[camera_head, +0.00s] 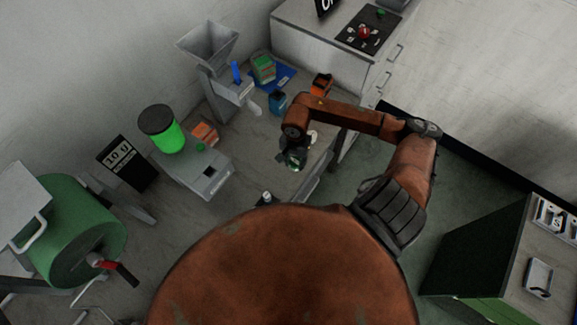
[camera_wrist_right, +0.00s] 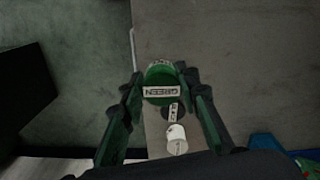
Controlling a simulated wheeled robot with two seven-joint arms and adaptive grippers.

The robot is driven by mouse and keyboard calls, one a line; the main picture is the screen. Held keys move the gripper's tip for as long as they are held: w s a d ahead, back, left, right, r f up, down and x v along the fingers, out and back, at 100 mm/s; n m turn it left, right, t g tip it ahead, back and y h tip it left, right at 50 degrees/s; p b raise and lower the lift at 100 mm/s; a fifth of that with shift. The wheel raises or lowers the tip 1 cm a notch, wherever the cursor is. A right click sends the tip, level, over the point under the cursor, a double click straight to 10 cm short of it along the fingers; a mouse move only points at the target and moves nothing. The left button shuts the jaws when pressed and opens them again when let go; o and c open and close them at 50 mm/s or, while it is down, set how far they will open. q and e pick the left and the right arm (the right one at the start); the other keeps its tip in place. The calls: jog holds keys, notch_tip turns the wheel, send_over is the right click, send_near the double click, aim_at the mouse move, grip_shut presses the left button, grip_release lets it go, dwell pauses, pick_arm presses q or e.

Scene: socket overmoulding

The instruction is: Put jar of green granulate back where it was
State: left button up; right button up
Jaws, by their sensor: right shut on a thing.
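A green jar (camera_wrist_right: 160,78) with a white label reading "GREEN" sits between the fingertips of my right gripper (camera_wrist_right: 163,95) in the right wrist view. The fingers stand on either side of it and the gripper is shut on it. In the head view my right gripper (camera_head: 293,157) is over the right front part of the grey worktable, and little of the jar shows there. Whether the jar touches the tabletop cannot be told. My left gripper is not in view.
A dark-topped jar (camera_wrist_right: 172,112) and a white jar (camera_wrist_right: 177,143) stand close to the held jar. A bright green container (camera_head: 168,137) stands left; the table edge is close.

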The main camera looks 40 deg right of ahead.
jog(key=shift+w+a+f, duration=0.25)
jog(key=shift+w+f, duration=0.2)
jog(key=shift+f, duration=0.15)
jog(key=shift+w+a+f, duration=0.25)
jog(key=shift+w+f, duration=0.2)
jog(key=shift+f, duration=0.15)
jog(key=f, duration=0.1)
jog(key=f+p, duration=0.1)
jog(key=f, duration=0.1)
jog(key=shift+w+a, duration=0.15)
jog(key=shift+w, duration=0.05)
jog(key=shift+f, duration=0.3)
jog(key=shift+f, duration=0.1)
jog(key=o, duration=1.3)
